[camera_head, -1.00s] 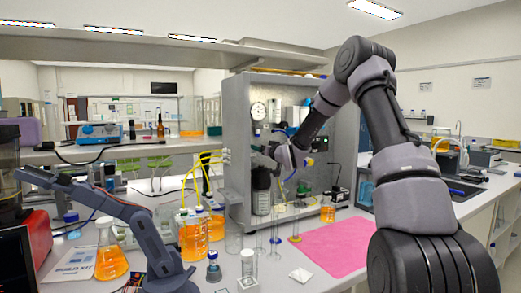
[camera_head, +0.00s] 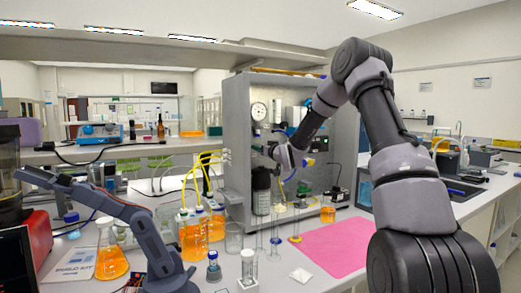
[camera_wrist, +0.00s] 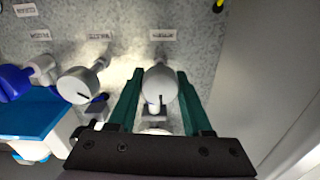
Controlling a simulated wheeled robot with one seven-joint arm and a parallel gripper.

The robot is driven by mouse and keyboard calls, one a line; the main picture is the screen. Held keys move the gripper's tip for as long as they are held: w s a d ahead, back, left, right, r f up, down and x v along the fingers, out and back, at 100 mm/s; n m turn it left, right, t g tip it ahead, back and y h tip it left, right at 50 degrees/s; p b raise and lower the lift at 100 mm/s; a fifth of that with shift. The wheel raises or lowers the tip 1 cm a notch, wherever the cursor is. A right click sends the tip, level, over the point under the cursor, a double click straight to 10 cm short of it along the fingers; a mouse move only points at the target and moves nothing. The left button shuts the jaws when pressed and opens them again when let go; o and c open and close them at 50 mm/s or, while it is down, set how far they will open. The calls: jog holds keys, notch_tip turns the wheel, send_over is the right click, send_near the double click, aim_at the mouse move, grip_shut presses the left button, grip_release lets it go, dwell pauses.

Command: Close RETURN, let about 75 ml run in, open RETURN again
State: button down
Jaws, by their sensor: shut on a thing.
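In the wrist view, the green fingers of my gripper (camera_wrist: 159,90) are shut on a round white valve knob (camera_wrist: 160,84), one finger on each side. A dark mark on the knob points toward the bottom of the picture. An upside-down label (camera_wrist: 163,34) sits above it, too small to read surely. A second white knob (camera_wrist: 78,85) stands free to the left, with a slanted dark mark. In the head view, my gripper (camera_head: 274,150) is at the front of the grey membrane rig (camera_head: 237,130), which hides the knob. No liquid level can be read.
A gauge (camera_head: 258,111) is on the rig. Clear cylinders (camera_head: 276,240) stand below my gripper, beside a pink mat (camera_head: 335,246). Orange-filled bottles (camera_head: 192,240) with yellow tubes and an orange flask (camera_head: 110,259) stand left. A blue part (camera_wrist: 38,110) lies left of the knobs.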

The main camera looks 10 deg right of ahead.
jog(key=n, duration=0.3)
jog(key=shift+a+n, duration=0.1)
jog(key=shift+n, duration=0.3)
jog(key=n, duration=0.4)
jog(key=shift+n, duration=0.3)
jog(key=n, duration=0.4)
jog(key=shift+n, duration=0.3)
jog(key=n, duration=0.4)
jog(key=shift+a+f, duration=0.1)
jog(key=n, duration=0.5)
jog(key=shift+f, duration=0.1)
jog(key=n, duration=0.4)
jog(key=shift+n, duration=0.3)
jog(key=n, duration=0.4)
jog(key=shift+f, duration=0.15)
jog(key=shift+n, duration=2.2)
